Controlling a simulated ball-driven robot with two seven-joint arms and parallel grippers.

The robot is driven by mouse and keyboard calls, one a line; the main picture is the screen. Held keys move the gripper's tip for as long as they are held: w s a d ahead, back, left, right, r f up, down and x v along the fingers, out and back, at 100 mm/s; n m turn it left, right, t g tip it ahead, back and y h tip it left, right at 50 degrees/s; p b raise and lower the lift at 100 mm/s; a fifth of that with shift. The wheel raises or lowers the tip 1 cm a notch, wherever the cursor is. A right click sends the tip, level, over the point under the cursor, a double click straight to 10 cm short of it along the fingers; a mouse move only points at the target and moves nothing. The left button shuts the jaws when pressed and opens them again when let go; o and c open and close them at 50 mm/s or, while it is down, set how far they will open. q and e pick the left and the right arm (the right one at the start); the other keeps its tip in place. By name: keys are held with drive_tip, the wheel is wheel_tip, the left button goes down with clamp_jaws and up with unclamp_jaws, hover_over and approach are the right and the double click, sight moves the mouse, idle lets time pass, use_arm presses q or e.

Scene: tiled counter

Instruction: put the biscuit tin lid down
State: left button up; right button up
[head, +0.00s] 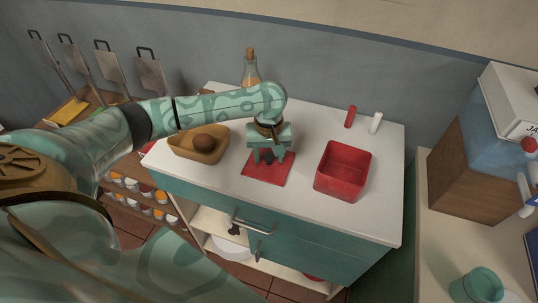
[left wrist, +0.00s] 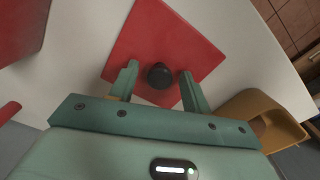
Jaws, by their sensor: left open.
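The biscuit tin lid (head: 266,176) is a flat red square with a dark round knob. It appears to lie flat on the white counter, left of the open red tin (head: 343,171). My left gripper (head: 269,157) is above the lid, open, with its fingers on either side of the knob. The knob (left wrist: 160,75) stands between the spread fingers, with gaps on both sides. My right gripper is not in view.
A tan bowl (head: 185,152) holding a brown ball-shaped thing stands left of the lid. A corked bottle (head: 251,70) stands at the back. Red and white shakers (head: 375,122) are behind the tin. The counter's front edge is close to the lid.

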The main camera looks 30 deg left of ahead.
sight(269, 156)
use_arm(q)
wheel_tip(269, 156, up, 12)
drive_tip(key=p, duration=0.5)
drive_tip(key=shift+f, duration=0.15)
